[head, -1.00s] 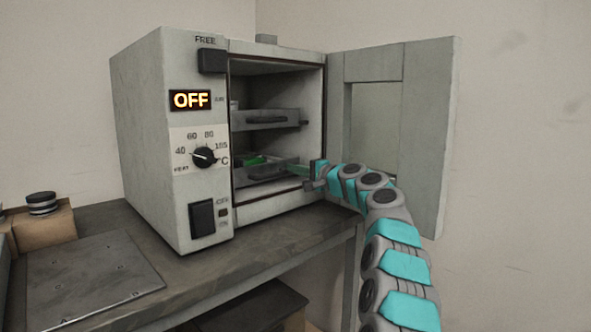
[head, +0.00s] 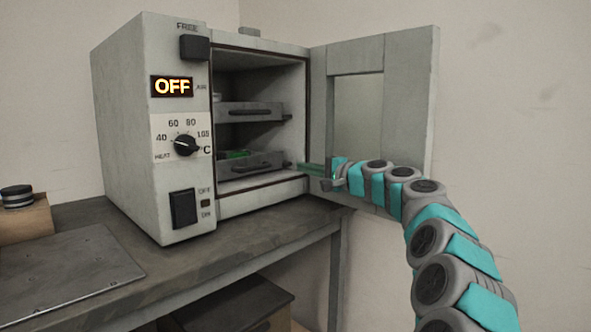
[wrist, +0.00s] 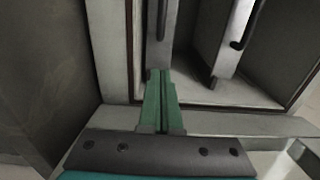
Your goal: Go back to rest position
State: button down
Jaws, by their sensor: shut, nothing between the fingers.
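My gripper (head: 308,168) is in front of the open oven (head: 132,130), just outside the chamber at the height of the lower drawer. Its green fingers are together and hold nothing; they also show in the wrist view (wrist: 161,100), pointing toward the drawer fronts. The upper drawer (head: 235,113) and lower drawer (head: 262,164) are inside the chamber, each with a dark handle. A green item (head: 236,154) lies in the lower drawer, partly hidden by its front. The oven display (head: 172,87) reads OFF.
The oven door (head: 407,100) stands open on the right, close behind my arm. The oven stands on a dark bench (head: 230,243). A flat plate (head: 65,275) and a cardboard box (head: 25,218) with a black round object are at the left.

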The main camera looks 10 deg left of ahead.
jog(key=s+a+f+n+g+h, duration=0.1)
jog(key=s+f+n+g, duration=0.2)
jog(key=s, duration=0.6)
jog(key=s+a+f+n+g+h, duration=0.15)
jog(key=s+f, duration=0.35)
jog(key=s, duration=0.5)
jog(key=s+f+n+g+h, duration=0.2)
jog(key=s+f+g, duration=0.15)
jog(key=s, duration=0.55)
jog(key=s+d+f+g+h, duration=0.1)
jog(key=s+d+f+h, duration=0.2)
jog(key=s+d+f, duration=0.4)
jog(key=s+d+f+g+h, duration=0.2)
jog(key=s+d+f, duration=0.5)
jog(key=s, duration=0.8)
jog(key=s+d+f+n+g+h, duration=0.1)
jog(key=s+d+f+h, duration=0.3)
jog(key=s+d+f, duration=0.4)
jog(key=s+d+p, duration=0.1)
jog(key=s, duration=0.2)
jog(key=shift+s+d+g+h, duration=0.25)
jog(key=shift+d+g+h, duration=0.05)
jog(key=shift+g+h, duration=0.1)
jog(key=shift+f, duration=0.1)
